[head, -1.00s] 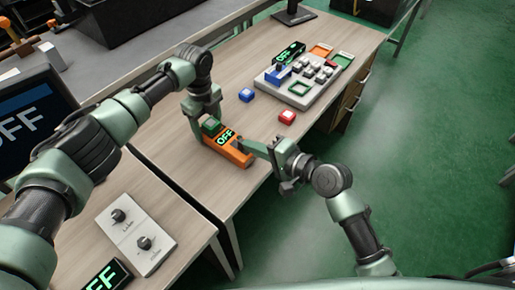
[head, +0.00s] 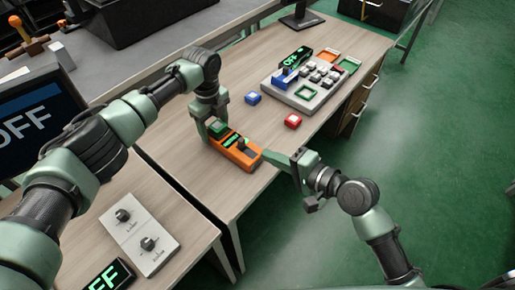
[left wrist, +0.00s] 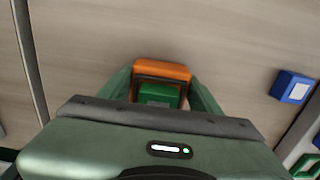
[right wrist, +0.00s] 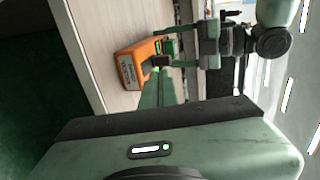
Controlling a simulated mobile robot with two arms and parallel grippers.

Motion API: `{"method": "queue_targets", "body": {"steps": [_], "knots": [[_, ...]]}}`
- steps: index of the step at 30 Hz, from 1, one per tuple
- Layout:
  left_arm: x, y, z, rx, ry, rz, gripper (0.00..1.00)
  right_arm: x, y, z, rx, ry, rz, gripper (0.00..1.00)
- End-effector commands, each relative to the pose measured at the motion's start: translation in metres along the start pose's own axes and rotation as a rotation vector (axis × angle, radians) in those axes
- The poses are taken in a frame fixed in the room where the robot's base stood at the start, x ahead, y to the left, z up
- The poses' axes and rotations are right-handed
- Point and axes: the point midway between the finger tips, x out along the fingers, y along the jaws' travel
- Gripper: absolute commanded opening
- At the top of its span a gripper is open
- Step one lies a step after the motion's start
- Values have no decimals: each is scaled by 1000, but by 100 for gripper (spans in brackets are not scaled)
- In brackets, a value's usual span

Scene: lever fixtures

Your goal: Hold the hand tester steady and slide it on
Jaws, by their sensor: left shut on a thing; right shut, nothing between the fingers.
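The hand tester (head: 233,148) is an orange box on the wooden table near its front edge. It has a small lit green display, a dark slide knob (head: 241,143) and a green block (head: 217,127) at its far end. My left gripper (head: 215,130) is shut on that far end; in the left wrist view its fingers stand on both sides of the tester (left wrist: 160,68). My right gripper (head: 263,155) is shut and empty, beside the tester's near end. In the right wrist view its fingertips (right wrist: 156,78) are close to the knob; contact cannot be told.
A blue block (head: 253,98) and a red block (head: 292,121) lie on the table. A grey board (head: 305,90) with several buttons stands behind them. A panel with two knobs (head: 137,228) is at lower left, near a screen reading OFF (head: 38,113).

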Motion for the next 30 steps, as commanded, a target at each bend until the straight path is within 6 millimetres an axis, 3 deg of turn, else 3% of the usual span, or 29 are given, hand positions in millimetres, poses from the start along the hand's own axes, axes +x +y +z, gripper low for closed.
{"method": "queue_targets", "body": {"steps": [3,9,25,26,28,30], "knots": [[1,1,1,-2,0,2,15,-28,2,0,-2,-1,5,0],[1,1,1,-3,-1,2,15,-57,2,0,0,0,4,0],[1,1,2,-4,-3,2,15,-66,0,0,1,0,1,0],[1,1,2,-4,-3,2,69,-66,0,0,1,0,1,0],[1,1,2,-4,-3,2,88,-66,0,0,1,0,1,0],[0,1,2,-4,-3,2,89,-66,0,0,1,0,1,0]]}}
